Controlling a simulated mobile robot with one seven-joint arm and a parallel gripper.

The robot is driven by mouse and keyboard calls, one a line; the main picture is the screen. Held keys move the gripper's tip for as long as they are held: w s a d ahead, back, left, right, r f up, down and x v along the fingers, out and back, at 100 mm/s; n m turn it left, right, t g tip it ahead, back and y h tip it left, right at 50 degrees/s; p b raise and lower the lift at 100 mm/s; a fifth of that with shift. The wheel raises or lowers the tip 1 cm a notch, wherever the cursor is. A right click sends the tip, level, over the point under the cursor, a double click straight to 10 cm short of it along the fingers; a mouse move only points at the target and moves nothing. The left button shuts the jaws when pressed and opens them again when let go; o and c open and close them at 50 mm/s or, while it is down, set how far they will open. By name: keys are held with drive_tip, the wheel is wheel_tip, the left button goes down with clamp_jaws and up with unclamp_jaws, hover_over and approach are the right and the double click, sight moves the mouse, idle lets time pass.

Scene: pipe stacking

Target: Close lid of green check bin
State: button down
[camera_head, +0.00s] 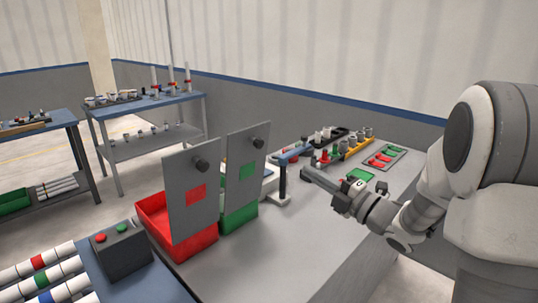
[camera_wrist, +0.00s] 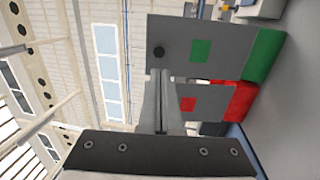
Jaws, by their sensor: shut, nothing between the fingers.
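The green bin (camera_head: 240,217) stands on the grey table with its grey lid (camera_head: 235,150) open and upright. The lid carries a green square (camera_head: 246,171) and a dark round knob (camera_head: 258,143) near its top. In the wrist view the green bin (camera_wrist: 265,55) is at the right, with its lid (camera_wrist: 175,32) and knob (camera_wrist: 158,51) facing the camera. My gripper (camera_head: 304,171) is to the right of the lid, apart from it, fingers pointing left. In the wrist view my closed, empty fingers (camera_wrist: 160,72) appear just below the knob; contact cannot be told.
A red bin (camera_head: 182,240) with its own upright lid (camera_head: 185,207) stands beside the green one. Trays and small parts (camera_head: 358,143) lie at the back. The table front is clear.

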drive_tip(key=p, duration=0.1)
approach(261, 144)
drive_tip(key=shift+n+y, duration=0.3)
drive_tip(key=shift+y, duration=0.1)
drive_tip(key=x, duration=0.6)
drive_tip(key=shift+w+a+f, duration=0.15)
drive_tip(key=shift+w+a, duration=0.05)
drive_tip(key=shift+w, duration=0.25)
